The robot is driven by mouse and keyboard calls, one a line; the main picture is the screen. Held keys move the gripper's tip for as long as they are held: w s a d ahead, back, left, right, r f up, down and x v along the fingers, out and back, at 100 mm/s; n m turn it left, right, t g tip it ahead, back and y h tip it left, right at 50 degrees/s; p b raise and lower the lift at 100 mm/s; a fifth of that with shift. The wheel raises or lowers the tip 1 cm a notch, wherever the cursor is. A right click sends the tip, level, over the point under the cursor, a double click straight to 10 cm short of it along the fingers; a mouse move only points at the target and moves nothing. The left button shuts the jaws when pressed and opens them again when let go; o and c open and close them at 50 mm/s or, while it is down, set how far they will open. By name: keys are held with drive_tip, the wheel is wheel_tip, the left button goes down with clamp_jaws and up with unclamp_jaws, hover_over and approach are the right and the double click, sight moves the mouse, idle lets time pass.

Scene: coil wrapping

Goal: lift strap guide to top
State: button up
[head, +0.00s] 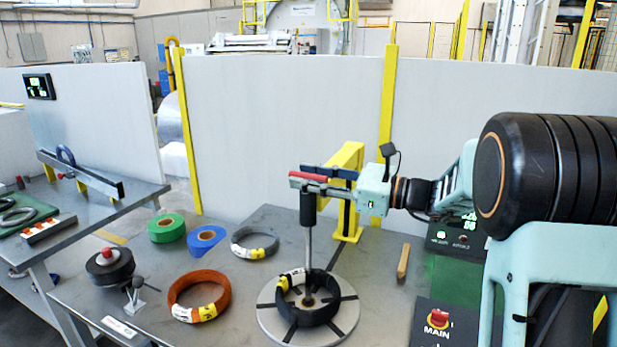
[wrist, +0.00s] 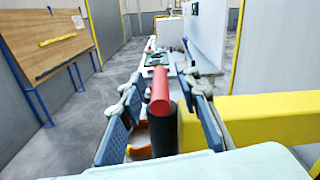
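The strap guide's red handle (head: 308,181) sits atop a black cylinder (head: 307,208) on an upright metal rod (head: 308,248). The rod rises from the round turntable (head: 348,318), through the black coil (head: 318,312) lying there. My gripper (head: 325,181) is level with the handle, coming from the right. In the wrist view the red handle (wrist: 160,92) lies between the blue-padded fingers of my gripper (wrist: 158,112). Gaps show on both sides of the handle, so the fingers look open around it. The dark cylinder (wrist: 162,130) is below it, partly hidden.
A yellow post (head: 347,200) with an arm stands just behind my gripper; its beam (wrist: 260,118) is close on the right in the wrist view. An orange coil (head: 199,296), grey coil (head: 254,243), green roll (head: 166,229) and blue roll (head: 207,240) lie on the table.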

drive_tip(key=shift+c, duration=0.4)
clamp_jaws()
wheel_tip(320, 180, up, 23)
drive_tip(key=p, duration=1.4)
drive_tip(key=shift+o, duration=0.4)
unclamp_jaws()
drive_tip(key=shift+f, duration=0.2)
